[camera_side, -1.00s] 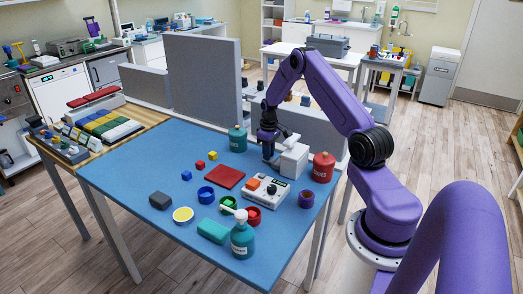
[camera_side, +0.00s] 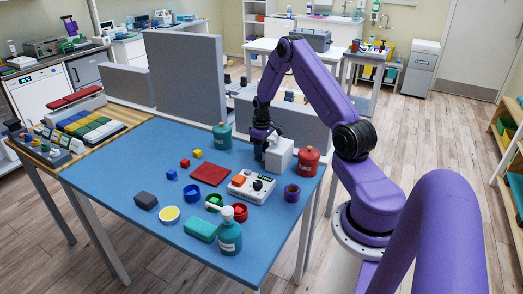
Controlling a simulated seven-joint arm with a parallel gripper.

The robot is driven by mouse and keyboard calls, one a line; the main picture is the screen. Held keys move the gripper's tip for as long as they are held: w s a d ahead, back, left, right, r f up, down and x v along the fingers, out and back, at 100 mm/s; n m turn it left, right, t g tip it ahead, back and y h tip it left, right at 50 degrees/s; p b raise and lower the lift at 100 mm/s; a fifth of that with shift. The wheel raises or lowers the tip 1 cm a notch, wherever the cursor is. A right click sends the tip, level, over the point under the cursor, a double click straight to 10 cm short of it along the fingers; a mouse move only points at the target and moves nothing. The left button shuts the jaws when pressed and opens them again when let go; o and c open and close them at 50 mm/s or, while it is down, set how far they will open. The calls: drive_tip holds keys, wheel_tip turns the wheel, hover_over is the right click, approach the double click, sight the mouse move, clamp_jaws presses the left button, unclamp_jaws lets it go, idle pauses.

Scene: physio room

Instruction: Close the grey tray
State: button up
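A small light-grey box-shaped unit (camera_side: 280,154) stands at the right back part of the blue table. I take it to be the housing of the grey tray; the tray itself is hidden or too small to make out, so I cannot tell how far it sticks out. My gripper (camera_side: 262,153) points down right at the unit's left side, close to the tabletop. It looks to be touching or nearly touching the unit. The fingers are dark and small, and I cannot tell whether they are open or shut.
In front are a control box with knobs (camera_side: 250,186), a purple cup (camera_side: 292,193) and a red plate (camera_side: 209,175). Grey panels (camera_side: 187,88) stand along the back.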

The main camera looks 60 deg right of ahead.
drive_tip(key=shift+r, duration=0.1)
wheel_tip(320, 180, up, 17)
idle(0.5)
drive_tip(key=shift+r, duration=0.1)
drive_tip(key=s+a+r+n, duration=0.2)
drive_tip(key=a+n, duration=0.1)
drive_tip(key=a, duration=1)
drive_tip(key=s+a+r+n, duration=0.1)
drive_tip(key=a+r+n, duration=0.15)
drive_tip(key=a, duration=1.15)
drive_tip(key=s+a+r+n, duration=0.1)
drive_tip(key=s+a+n, duration=0.3)
drive_tip(key=s+a, duration=0.75)
drive_tip(key=s+d+n, duration=0.1)
drive_tip(key=s+n, duration=0.2)
drive_tip(key=s, duration=1)
drive_tip(key=shift+f, duration=0.25)
